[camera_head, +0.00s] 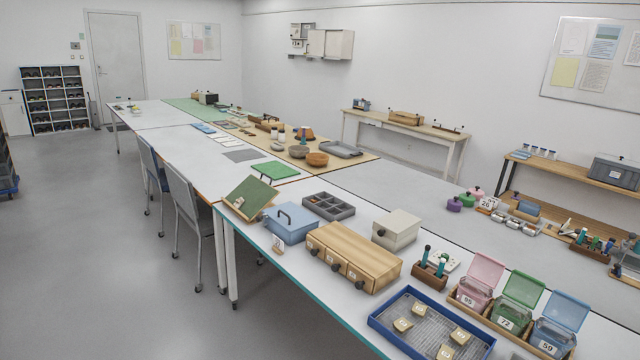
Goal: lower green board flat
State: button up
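A dark green board (252,194) with a light wooden edge stands tilted at the left edge of the long white table, beside a blue box with a dark handle (291,222). What props it up is hard to make out. A brighter green flat panel (277,170) lies on the table just behind it, with a small dark upright piece at its front edge. My gripper does not show in this view.
A wooden drawer box (354,255), a dark divided tray (328,206) and a pale box (397,229) stand close to the right. Two chairs (185,200) line the table's left side. Bare white tabletop (190,150) lies further back; the left floor is open.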

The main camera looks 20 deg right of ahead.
aim_at(257, 194)
jog(key=z, duration=0.95)
jog(key=i, duration=1.8)
jog(key=u, duration=0.8)
jog(key=i, duration=1.1)
jog(key=u, duration=0.8)
